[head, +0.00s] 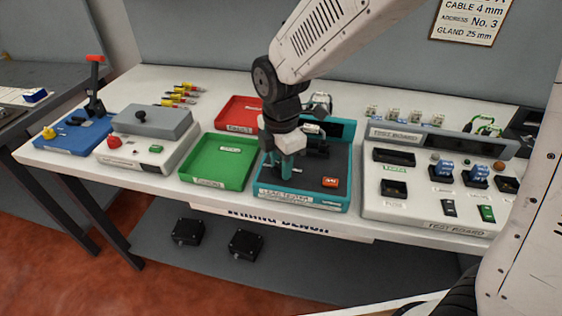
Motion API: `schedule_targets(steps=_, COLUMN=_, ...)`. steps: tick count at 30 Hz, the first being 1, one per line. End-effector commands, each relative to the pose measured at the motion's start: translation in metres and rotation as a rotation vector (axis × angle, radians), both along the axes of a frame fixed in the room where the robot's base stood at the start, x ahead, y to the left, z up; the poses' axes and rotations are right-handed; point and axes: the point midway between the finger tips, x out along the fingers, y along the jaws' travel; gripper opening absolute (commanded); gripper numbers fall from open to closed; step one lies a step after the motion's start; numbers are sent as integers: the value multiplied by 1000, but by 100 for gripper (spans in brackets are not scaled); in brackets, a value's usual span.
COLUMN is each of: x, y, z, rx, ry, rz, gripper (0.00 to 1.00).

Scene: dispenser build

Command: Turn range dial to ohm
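The lead tester (300,196) is a dark-topped unit with a teal frame, standing near the front edge of the bench. My gripper (279,170) points down over its left part, with teal fingers close to the panel. The range dial cannot be made out clearly; it may be hidden at or behind the fingers. A black part (317,147) shows just right of the gripper. I cannot tell what it is, whether the fingers touch anything, or how far apart they are. An orange button (330,182) sits at the tester's front right. No ohm mark is readable.
A green tray (216,180) stands left of the tester, with a red tray (239,109) behind. A large test board (430,214) stands right. A grey box (150,127) and blue base (72,138) are far left. The bench's front strip is clear.

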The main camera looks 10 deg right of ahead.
Motion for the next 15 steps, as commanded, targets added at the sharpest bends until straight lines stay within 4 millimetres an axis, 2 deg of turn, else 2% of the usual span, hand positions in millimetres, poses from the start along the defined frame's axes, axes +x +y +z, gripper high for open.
schedule_targets(steps=8, x=0, y=0, z=0, rx=0, ry=0, rz=-17, gripper=9)
schedule_targets(steps=15, x=0, y=0, z=0, rx=0, ry=0, rz=-119, gripper=9)
